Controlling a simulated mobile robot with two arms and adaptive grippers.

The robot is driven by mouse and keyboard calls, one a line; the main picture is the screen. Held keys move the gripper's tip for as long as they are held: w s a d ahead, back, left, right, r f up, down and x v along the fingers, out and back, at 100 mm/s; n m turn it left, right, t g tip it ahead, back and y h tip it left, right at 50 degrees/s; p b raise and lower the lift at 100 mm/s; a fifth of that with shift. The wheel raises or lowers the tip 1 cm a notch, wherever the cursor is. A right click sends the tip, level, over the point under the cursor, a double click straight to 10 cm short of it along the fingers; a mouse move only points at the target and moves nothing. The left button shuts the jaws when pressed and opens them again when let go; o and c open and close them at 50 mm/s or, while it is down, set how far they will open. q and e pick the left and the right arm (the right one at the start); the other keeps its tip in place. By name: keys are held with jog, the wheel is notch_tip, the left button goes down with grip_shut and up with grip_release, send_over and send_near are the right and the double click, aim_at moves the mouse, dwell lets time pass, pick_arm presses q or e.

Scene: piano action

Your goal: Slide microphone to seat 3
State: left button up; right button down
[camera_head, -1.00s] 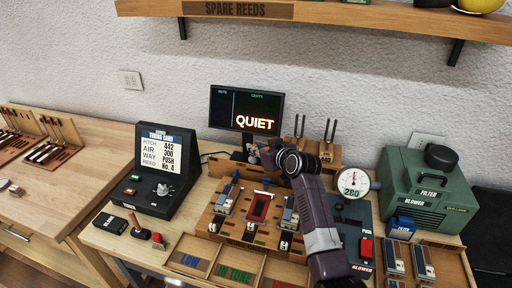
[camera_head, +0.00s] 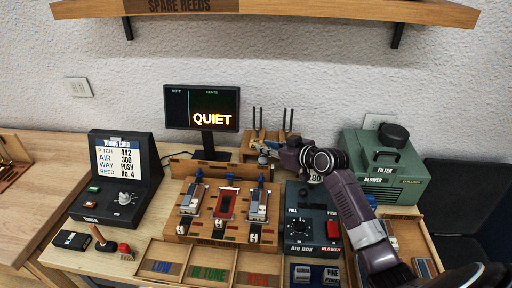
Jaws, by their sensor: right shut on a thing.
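My right gripper (camera_head: 270,149) reaches in from the right behind the wooden reed board (camera_head: 208,229). It is shut on a small grey thing, apparently the microphone (camera_head: 262,159), at the back edge of the board near its right-hand bay. The gripper's fingers are small and partly hidden by my own wrist. The board carries a reed block at left (camera_head: 191,199), a red-framed plate in the middle (camera_head: 226,203) and a reed block at right (camera_head: 258,205). Blue pieces stand behind each. Seat numbers are too small to read. My left gripper is not in view.
A monitor (camera_head: 201,107) reading QUIET stands behind the board. Tuning forks (camera_head: 284,119) stand behind my gripper. The air box (camera_head: 311,222) is right of the board, partly under my arm. The green blower (camera_head: 384,170) is at right, the tuner (camera_head: 117,180) at left.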

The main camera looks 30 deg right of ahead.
jog(key=shift+d, duration=0.15)
jog(key=c, duration=2.1)
grip_release()
jog(key=shift+o, duration=1.4)
jog(key=shift+s+d, duration=0.1)
jog(key=shift+s, duration=0.1)
jog(key=v, duration=1.2)
jog(key=shift+r, duration=0.1)
